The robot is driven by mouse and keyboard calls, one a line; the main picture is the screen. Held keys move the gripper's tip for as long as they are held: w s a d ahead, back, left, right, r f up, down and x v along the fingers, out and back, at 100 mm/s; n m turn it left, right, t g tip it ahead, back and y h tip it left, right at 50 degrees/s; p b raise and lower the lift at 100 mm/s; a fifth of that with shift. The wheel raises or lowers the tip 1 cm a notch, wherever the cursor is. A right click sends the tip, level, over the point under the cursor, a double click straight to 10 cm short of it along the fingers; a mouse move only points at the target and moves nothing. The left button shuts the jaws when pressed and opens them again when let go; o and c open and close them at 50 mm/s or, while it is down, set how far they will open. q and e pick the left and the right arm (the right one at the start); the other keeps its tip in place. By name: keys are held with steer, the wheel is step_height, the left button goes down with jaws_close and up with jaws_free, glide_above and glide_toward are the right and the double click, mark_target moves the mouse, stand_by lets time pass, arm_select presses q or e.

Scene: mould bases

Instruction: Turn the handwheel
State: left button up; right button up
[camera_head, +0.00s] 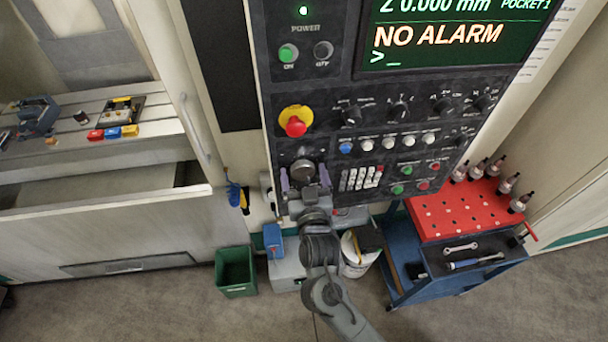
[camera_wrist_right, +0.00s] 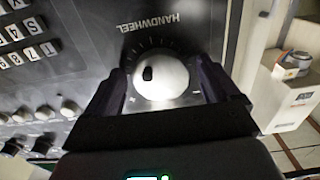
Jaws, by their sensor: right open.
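The handwheel (camera_head: 303,168) is a silver round dial at the lower left of the black control panel (camera_head: 330,130). In the right wrist view the handwheel (camera_wrist_right: 168,82) has a dark knob left of its centre, tick marks around it and the label HANDWHEEL. My right gripper (camera_head: 304,176) is open in front of the panel, with one finger on each side of the handwheel. In the wrist view the fingers of this gripper (camera_wrist_right: 160,75) flank the wheel, with a gap visible on both sides. My left gripper is not in view.
A red emergency stop (camera_head: 295,122) sits just above the handwheel; white keys (camera_head: 361,178) lie to its right. The screen (camera_head: 445,35) reads NO ALARM. Below stand a green bin (camera_head: 236,272), a white bucket (camera_head: 358,258) and a blue cart with a red top (camera_head: 450,215).

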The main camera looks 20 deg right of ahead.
steer(key=shift+c, duration=0.5)
steer(key=c, duration=1)
steer(key=shift+o, duration=0.2)
steer(key=shift+m, duration=1.7)
steer(key=o, duration=1.1)
steer(key=shift+c, duration=0.2)
